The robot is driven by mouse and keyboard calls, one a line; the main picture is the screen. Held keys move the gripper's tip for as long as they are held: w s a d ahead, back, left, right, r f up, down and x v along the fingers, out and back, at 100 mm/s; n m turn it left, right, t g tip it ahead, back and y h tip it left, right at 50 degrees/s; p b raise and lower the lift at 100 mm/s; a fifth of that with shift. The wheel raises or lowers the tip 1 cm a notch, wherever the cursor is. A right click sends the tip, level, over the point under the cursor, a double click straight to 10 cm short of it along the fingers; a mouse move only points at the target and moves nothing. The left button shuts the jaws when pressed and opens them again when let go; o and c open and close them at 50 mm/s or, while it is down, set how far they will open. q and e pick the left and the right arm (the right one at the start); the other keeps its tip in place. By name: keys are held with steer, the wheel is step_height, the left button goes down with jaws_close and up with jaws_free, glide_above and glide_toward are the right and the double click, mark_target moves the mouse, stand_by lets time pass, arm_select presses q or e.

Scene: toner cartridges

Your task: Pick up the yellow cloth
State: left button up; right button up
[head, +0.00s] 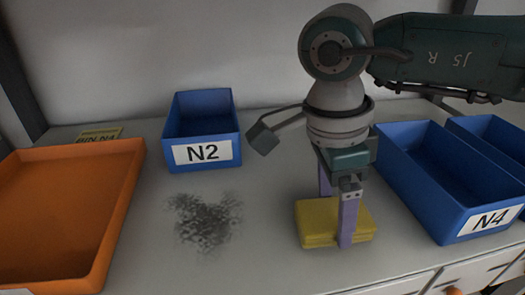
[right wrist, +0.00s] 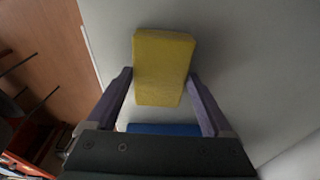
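The yellow cloth (head: 316,222) is a folded, block-like pad lying flat on the grey shelf, right of the middle in the head view. My right gripper (head: 337,220) reaches down over it, one purple finger in front of the cloth and the other behind. In the right wrist view the cloth (right wrist: 163,66) lies between the two purple fingers (right wrist: 160,75). The fingers are apart, and small gaps seem to show beside the cloth. My left gripper is in neither view.
A dark powder stain (head: 207,220) lies on the shelf. A blue bin N2 (head: 203,152) stands behind it, an orange tray (head: 122,205) at left. A blue bin N4 (head: 425,207) and another blue bin (head: 507,155) stand at right. A yellow label (head: 100,134) lies at the back left.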

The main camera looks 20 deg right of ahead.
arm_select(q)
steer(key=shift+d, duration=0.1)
arm_select(e)
steer(key=c, duration=0.9)
